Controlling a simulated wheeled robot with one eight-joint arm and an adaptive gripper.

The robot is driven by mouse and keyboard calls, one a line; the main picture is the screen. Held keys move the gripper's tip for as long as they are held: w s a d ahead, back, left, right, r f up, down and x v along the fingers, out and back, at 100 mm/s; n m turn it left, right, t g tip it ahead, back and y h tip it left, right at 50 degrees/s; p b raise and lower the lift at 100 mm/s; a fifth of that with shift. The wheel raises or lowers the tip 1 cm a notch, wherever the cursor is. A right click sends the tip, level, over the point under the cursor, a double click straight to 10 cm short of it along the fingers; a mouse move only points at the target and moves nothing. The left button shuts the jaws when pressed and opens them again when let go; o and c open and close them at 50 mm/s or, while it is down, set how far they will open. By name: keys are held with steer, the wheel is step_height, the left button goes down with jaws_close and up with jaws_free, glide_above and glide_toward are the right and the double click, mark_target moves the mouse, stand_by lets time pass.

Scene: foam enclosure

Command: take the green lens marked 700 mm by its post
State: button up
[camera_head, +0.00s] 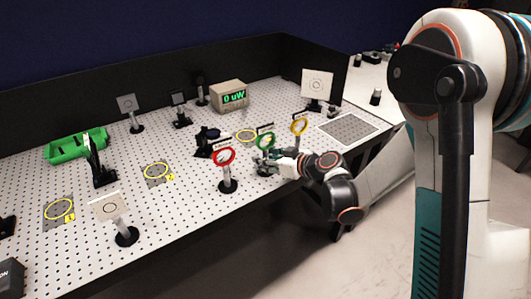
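The green-ringed lens (265,141) stands upright on the perforated table near its front edge. A small dark label sits at its top, too small to read. My gripper (266,164) reaches in from the right, low down at the post under the green ring. The gripper covers most of that post and its base. I cannot tell whether the fingers are apart or closed on the post.
A red-ringed lens (224,156) stands close on the left and a yellow-ringed lens (299,126) close on the right. A dark mount (207,141) is behind. A power meter (230,95) and a green tray (75,146) stand farther off. Yellow marked circles (157,171) lie on the table.

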steer(key=shift+w+a+f, duration=0.1)
steer(key=shift+w+a, duration=0.05)
steer(key=shift+c, duration=0.4)
jaws_close()
steer(key=shift+r, duration=0.2)
